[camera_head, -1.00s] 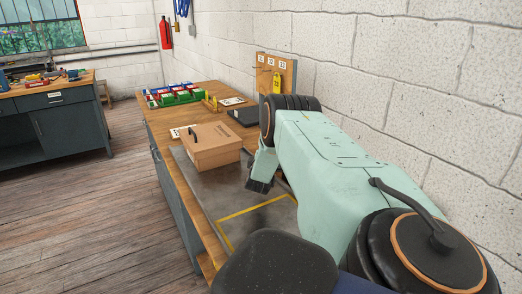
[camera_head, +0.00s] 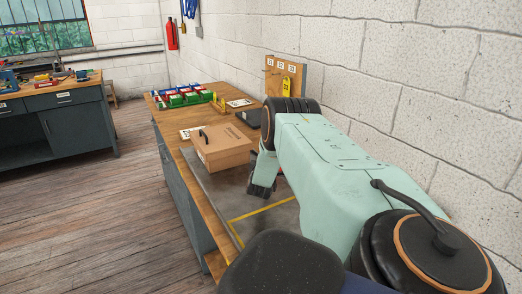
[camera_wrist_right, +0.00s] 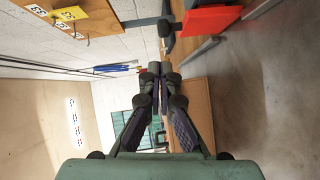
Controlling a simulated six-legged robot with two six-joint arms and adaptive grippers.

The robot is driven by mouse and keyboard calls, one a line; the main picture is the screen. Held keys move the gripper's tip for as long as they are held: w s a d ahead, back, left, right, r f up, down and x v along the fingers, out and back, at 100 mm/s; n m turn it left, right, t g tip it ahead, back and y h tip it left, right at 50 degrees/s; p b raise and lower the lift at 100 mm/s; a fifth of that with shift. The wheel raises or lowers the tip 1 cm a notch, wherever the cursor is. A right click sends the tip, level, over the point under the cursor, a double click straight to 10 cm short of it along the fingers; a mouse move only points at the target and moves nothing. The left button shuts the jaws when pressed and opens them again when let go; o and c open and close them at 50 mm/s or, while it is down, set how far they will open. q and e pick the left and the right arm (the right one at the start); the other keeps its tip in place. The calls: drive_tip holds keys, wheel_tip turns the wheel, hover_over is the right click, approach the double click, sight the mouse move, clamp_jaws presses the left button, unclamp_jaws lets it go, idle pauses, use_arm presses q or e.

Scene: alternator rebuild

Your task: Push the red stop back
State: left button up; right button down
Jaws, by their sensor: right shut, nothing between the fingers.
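A flat red block (camera_wrist_right: 210,19), which looks like the red stop, shows at the top of the right wrist view, beside a dark part and above grey metal. I cannot make out the red stop in the head view, where my right arm covers part of the bench. My right gripper (camera_wrist_right: 160,72) is shut and empty, its fingertips together and apart from the red block. In the head view its dark end (camera_head: 263,188) hangs over the grey mat, right of the wooden box. My left gripper is not in view.
A wooden box (camera_head: 224,156) with a black handle stands on the workbench. The grey mat (camera_head: 235,199) has yellow lines. Green bins (camera_head: 185,99) stand at the bench's far end. A pegboard with tags (camera_head: 283,72) stands at the wall. Floor left of the bench is clear.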

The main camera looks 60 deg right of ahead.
drive_tip(key=p+v, duration=0.2)
drive_tip(key=v, duration=0.8)
idle(0.3)
